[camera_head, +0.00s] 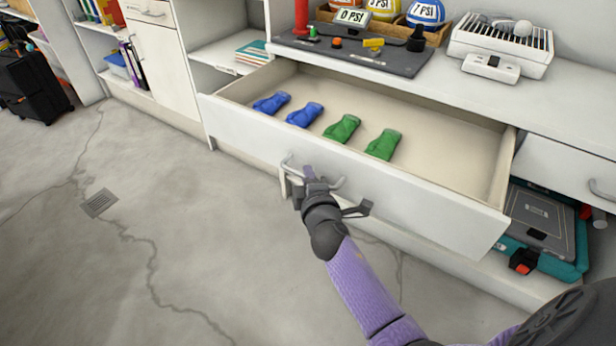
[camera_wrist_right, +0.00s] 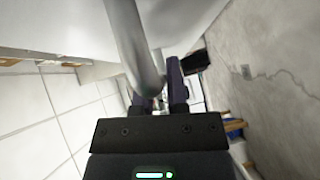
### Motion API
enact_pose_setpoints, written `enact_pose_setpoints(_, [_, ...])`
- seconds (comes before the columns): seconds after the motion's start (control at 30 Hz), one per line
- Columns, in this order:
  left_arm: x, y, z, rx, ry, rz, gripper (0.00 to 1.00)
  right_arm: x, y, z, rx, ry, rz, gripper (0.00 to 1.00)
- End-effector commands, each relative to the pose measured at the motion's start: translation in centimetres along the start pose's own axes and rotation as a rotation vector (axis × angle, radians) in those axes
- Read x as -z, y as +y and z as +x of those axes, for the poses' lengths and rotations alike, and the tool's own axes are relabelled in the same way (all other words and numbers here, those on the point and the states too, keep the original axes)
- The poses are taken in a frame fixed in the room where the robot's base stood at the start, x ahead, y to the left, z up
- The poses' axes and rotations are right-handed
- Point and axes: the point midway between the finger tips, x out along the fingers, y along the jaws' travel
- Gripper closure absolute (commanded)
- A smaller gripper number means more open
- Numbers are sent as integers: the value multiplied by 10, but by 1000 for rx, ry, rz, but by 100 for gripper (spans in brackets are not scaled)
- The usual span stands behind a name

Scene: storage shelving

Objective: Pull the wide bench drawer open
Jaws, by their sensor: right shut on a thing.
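The wide bench drawer (camera_head: 420,205) is pulled well out from under the white bench, with its light interior showing. Two blue gloves (camera_head: 305,114) and two green gloves (camera_head: 383,145) lie inside it. My right gripper (camera_head: 311,180) is at the metal bar handle (camera_head: 289,166) on the drawer front. In the right wrist view the grey handle (camera_wrist_right: 133,45) runs down to my right gripper's fingers (camera_wrist_right: 158,95), which are shut on it. Part of the handle is hidden by the gripper. My left gripper is in neither view.
A teal case (camera_head: 568,245) sits low at the right. The concrete floor (camera_head: 190,220) before the drawer is clear.

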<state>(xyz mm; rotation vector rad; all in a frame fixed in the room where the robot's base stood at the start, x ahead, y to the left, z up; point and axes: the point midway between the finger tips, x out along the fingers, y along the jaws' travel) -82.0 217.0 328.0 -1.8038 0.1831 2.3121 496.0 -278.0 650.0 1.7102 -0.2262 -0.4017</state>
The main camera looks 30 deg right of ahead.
Motion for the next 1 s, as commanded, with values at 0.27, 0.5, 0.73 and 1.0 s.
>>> enact_pose_setpoints(0.27, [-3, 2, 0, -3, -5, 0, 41, 0, -1, 0, 2, -1, 0, 76])
enact_pose_setpoints(0.5, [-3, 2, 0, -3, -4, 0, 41, 0, 0, 0, 1, -1, 0, 48])
enact_pose_setpoints(0.73, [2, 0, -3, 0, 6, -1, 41, 0, 1, -6, 1, 0, 1, 48])
enact_pose_setpoints(1.0, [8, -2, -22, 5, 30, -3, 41, 1, 2, -64, 2, -1, 4, 48])
